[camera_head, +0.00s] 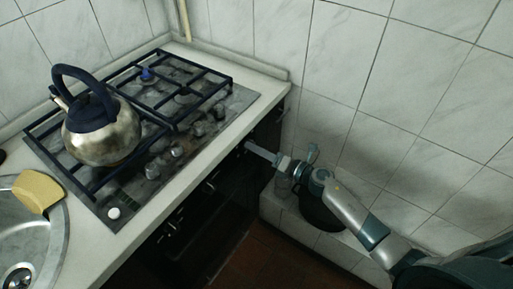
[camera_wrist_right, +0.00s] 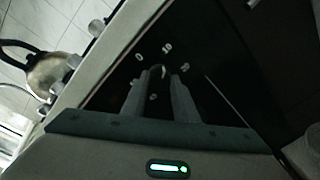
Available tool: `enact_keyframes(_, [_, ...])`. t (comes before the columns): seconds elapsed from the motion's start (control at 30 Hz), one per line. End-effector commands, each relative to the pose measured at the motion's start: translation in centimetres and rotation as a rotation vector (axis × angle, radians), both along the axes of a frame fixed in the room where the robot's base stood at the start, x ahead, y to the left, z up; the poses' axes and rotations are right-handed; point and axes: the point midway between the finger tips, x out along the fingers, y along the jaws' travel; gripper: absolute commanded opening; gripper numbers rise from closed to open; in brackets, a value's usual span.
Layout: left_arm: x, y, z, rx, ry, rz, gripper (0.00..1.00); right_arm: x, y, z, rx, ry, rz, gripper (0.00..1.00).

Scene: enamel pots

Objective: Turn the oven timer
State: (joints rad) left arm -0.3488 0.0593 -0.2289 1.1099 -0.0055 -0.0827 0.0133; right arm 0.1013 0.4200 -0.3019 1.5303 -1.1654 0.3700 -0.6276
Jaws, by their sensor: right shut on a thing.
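The black oven front (camera_head: 203,218) is below the counter. In the right wrist view its dark panel (camera_wrist_right: 205,88) carries white dial numbers (camera_wrist_right: 167,48) around the timer knob (camera_wrist_right: 157,71). My right gripper (camera_head: 247,147) reaches in from the right to the upper right of the oven front. In the right wrist view its two fingers (camera_wrist_right: 158,78) stand on either side of the knob, shut on it. The fingers hide most of the knob, so its pointer cannot be read. My left gripper is not in view.
A steel kettle (camera_head: 103,141) with a dark handle stands on the black-grated hob (camera_head: 215,117) above the oven. A yellow sponge (camera_head: 38,191) lies at the sink (camera_head: 58,235) on the left. The tiled wall (camera_head: 345,125) is close beside my right arm.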

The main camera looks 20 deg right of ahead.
Motion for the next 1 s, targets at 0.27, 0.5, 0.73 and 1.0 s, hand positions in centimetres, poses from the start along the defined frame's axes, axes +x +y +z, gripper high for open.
enact_keyframes(0.27, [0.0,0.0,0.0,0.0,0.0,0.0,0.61,0.0,-0.1,0.0,0.0,0.0,-0.001,0.04])
enact_keyframes(0.5, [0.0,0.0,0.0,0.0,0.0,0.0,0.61,0.0,-0.1,0.0,0.0,0.0,-0.001,0.45])
enact_keyframes(0.73, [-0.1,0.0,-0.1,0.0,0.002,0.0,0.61,-0.1,-0.1,0.0,-0.001,0.001,-0.001,0.45])
enact_keyframes(1.0, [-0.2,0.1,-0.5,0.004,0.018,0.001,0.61,-1.5,-1.3,0.0,-0.002,0.001,-0.001,0.45])
